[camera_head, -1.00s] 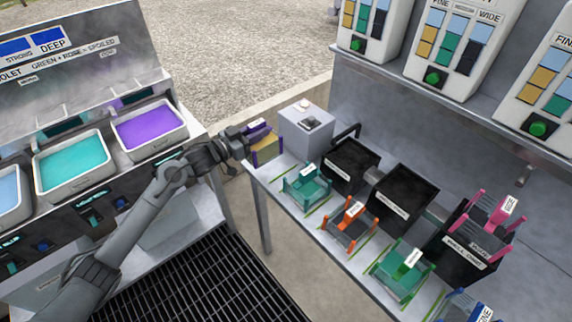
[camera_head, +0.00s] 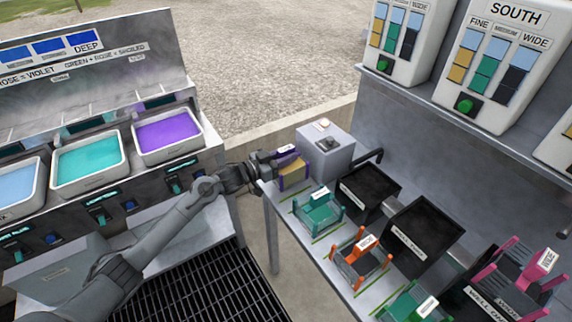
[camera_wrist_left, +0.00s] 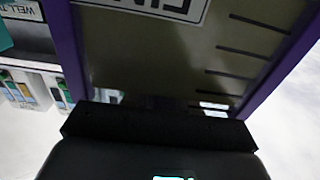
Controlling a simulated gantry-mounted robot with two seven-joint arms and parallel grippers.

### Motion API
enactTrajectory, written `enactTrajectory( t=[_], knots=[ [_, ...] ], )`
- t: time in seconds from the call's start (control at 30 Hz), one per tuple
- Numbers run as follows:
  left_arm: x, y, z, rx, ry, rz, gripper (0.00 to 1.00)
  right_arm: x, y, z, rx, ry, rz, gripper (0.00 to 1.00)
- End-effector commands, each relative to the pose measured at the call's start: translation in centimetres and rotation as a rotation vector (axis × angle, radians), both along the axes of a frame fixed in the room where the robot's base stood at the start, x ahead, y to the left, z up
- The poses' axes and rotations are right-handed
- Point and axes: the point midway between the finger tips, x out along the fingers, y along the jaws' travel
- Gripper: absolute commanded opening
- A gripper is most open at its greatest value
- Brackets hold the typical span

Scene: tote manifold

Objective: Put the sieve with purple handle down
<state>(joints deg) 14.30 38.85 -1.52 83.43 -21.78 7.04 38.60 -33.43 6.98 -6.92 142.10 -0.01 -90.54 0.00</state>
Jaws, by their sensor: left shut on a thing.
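The sieve with purple handle (camera_head: 295,171) is at the far left end of the right-hand table, with a yellowish body between purple sides. My left gripper (camera_head: 272,165) is shut on it from the left. In the left wrist view the sieve (camera_wrist_left: 170,50) fills most of the picture, with its purple frame on both sides and a white label at the top. Whether its base touches the table top (camera_head: 278,194) I cannot tell. My right gripper is not in view.
A grey box (camera_head: 325,155) stands just behind the sieve. A teal sieve (camera_head: 320,211), an orange sieve (camera_head: 358,264) and a green sieve (camera_head: 413,305) stand along the table's front. Black bins (camera_head: 367,191) line the back. Trays with coloured liquid (camera_head: 167,136) stand at left.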

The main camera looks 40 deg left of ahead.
Motion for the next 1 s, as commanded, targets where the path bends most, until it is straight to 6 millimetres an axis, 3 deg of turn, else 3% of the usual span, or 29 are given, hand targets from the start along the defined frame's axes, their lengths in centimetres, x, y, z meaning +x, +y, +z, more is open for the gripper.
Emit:
enactTrajectory(
  t=[0.03, 0.2, 0.63, 0.67, 0.8, 1.0],
  knots=[
    [0.0, 0.0, -1.2, -0.002, 0.002, 0.0, 0.0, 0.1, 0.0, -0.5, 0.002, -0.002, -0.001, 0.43],
    [0.0, 0.0, -2.8, 0.001, 0.0, 0.001, 0.0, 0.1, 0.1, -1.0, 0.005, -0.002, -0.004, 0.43],
    [0.0, 0.0, -3.2, 0.0, -0.001, 0.0, 0.0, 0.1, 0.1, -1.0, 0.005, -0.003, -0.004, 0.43],
    [0.0, 0.0, -3.2, 0.0, 0.0, 0.0, 0.32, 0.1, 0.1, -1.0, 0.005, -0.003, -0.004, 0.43],
    [0.0, 0.0, -3.2, 0.0, 0.0, 0.0, 0.53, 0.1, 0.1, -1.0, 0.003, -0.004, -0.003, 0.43],
    [0.0, 0.0, -3.2, 0.0, 0.0, 0.0, 0.53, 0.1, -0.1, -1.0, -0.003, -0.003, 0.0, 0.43]
  ],
)
